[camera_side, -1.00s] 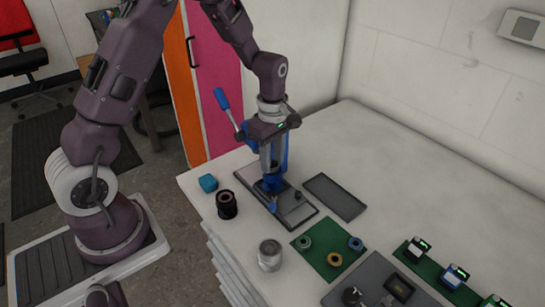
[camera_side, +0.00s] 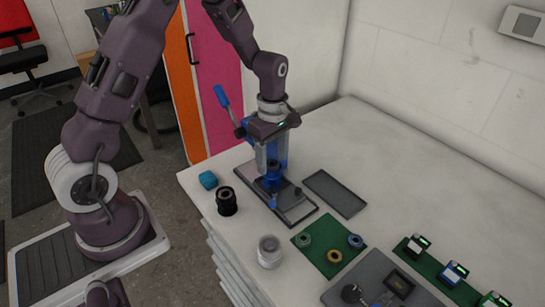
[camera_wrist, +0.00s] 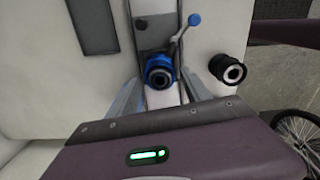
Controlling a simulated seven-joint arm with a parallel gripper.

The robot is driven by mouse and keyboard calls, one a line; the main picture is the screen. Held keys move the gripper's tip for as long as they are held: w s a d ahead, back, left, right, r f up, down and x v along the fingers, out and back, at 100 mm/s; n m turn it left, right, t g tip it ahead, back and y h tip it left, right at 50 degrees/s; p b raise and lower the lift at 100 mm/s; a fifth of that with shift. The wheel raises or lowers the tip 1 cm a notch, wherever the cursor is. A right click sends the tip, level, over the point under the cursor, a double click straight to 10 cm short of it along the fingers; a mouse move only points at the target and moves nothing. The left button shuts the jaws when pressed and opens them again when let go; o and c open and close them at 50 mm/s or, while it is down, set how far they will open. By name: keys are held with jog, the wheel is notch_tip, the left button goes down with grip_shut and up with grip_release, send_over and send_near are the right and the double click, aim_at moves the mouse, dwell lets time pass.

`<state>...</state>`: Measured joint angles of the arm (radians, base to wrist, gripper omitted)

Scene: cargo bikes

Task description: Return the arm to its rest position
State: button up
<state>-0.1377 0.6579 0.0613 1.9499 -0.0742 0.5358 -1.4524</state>
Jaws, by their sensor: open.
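My gripper (camera_side: 270,172) is at the blue bench press (camera_side: 284,152), pointing down, with its fingers apart. The press has a blue lever handle (camera_side: 221,96) and stands on a dark base plate (camera_side: 298,214). In the wrist view my gripper (camera_wrist: 158,92) has one finger on each side of a blue collar with a dark round opening (camera_wrist: 158,74). The collar sits on the press plate. I see no part clamped in the fingers. The gripper hides much of the press column in the side view.
A black cylinder (camera_side: 227,202), a blue block (camera_side: 208,180) and a silver can (camera_side: 269,252) stand near the table's left edge. A grey tray (camera_side: 335,193) and a green mat (camera_side: 318,262) with rings lie right of the press. The table's back right is clear.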

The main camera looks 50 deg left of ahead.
jog(key=s+d+r+m+t, duration=0.1)
jog(key=s+d+r+m, duration=0.15)
jog(key=r, duration=0.55)
jog(key=s+d+r+m+t, duration=0.1)
jog(key=s+r+m, duration=0.2)
jog(key=r, duration=0.5)
jog(key=s+d+r+m+t, duration=0.1)
jog(key=s+r+m, duration=0.2)
jog(key=s+m, duration=0.4)
jog(key=s+d+r+m+t, duration=0.2)
jog(key=s+r+m, duration=0.1)
jog(key=s+m, duration=0.4)
jog(key=s, duration=0.3)
jog(key=shift+s+d+t, duration=0.15)
jog(key=shift+s+t, duration=0.15)
jog(key=shift+s, duration=0.1)
